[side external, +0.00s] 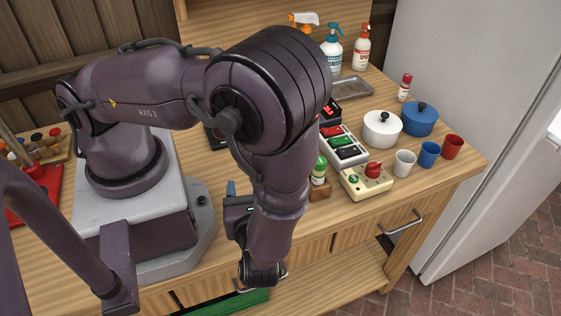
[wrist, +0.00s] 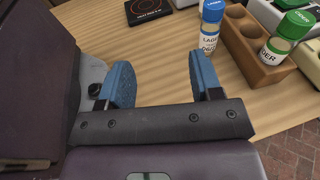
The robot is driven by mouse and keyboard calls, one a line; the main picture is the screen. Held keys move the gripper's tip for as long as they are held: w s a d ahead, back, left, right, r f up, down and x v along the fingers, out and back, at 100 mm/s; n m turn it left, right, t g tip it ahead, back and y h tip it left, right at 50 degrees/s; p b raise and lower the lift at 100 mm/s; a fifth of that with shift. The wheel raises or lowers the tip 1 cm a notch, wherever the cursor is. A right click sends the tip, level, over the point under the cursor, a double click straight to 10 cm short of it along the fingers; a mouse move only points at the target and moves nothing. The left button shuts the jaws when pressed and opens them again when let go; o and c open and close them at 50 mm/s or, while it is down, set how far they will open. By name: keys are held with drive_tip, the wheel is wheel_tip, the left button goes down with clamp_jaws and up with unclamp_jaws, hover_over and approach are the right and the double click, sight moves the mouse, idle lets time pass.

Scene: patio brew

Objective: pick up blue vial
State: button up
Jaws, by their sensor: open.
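The blue vial (wrist: 209,28) has a blue cap and a white label reading LAGER. In the wrist view it stands upright on the table beside the left side of a wooden rack, just beyond the right fingertip. I cannot make it out in the side view, where my arm covers that area. My gripper (wrist: 160,78) has two blue fingers spread apart with bare table between them. In the side view one blue finger of my gripper (side external: 231,188) shows left of my forearm; the other is hidden.
The wooden rack (wrist: 239,18) has empty holes and a green-capped vial (wrist: 286,38), close right of the blue vial. A black hot plate (wrist: 148,9) lies beyond. A cream switch box (side external: 352,184), pots (side external: 382,130) and cups (side external: 404,164) stand further right.

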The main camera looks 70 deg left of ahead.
drive_tip(key=w+m+t, duration=0.1)
drive_tip(key=w+f+m+t, duration=0.1)
drive_tip(key=t, duration=0.1)
drive_tip(key=w+d+m+t, duration=0.1)
drive_tip(key=t, duration=0.1)
drive_tip(key=shift+w+f+m, duration=0.15)
drive_tip(key=shift+m, duration=0.15)
drive_tip(key=shift+w+t, duration=0.3)
drive_tip(key=x, duration=0.7)
drive_tip(key=shift+a, duration=0.15)
drive_tip(key=shift+f+x, duration=0.15)
drive_tip(key=shift+x, duration=1.2)
drive_tip(key=shift+f+x, duration=0.15)
drive_tip(key=shift+x, duration=1.15)
drive_tip(key=c, duration=1)
drive_tip(key=shift+r, duration=0.1)
